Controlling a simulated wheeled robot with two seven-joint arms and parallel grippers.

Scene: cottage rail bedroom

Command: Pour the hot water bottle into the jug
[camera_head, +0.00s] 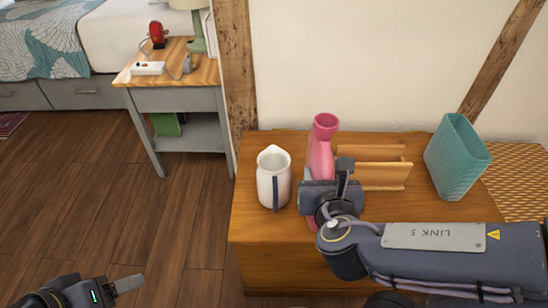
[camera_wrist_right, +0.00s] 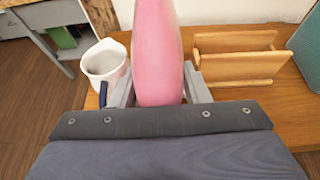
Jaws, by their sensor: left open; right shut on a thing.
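The pink hot water bottle (camera_head: 321,152) stands upright on the wooden cabinet, its open neck at the top. My right gripper (camera_head: 325,186) is shut on its body; in the right wrist view the bottle (camera_wrist_right: 158,50) sits between the two fingers (camera_wrist_right: 160,88). I cannot tell whether its base touches the cabinet top. The white jug (camera_head: 273,178) with a dark blue handle stands upright just left of the bottle, apart from it. The jug (camera_wrist_right: 105,64) also shows left of the fingers in the wrist view. My left gripper (camera_head: 122,286) is open at the lower left, over the floor.
A wooden rack (camera_head: 382,176) stands right of the bottle, close to my right gripper. A teal vase (camera_head: 456,158) and a woven mat (camera_head: 522,178) are further right. A nightstand (camera_head: 172,88) with a lamp and a red item stands at the back left. The cabinet's left front corner (camera_head: 243,228) is clear.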

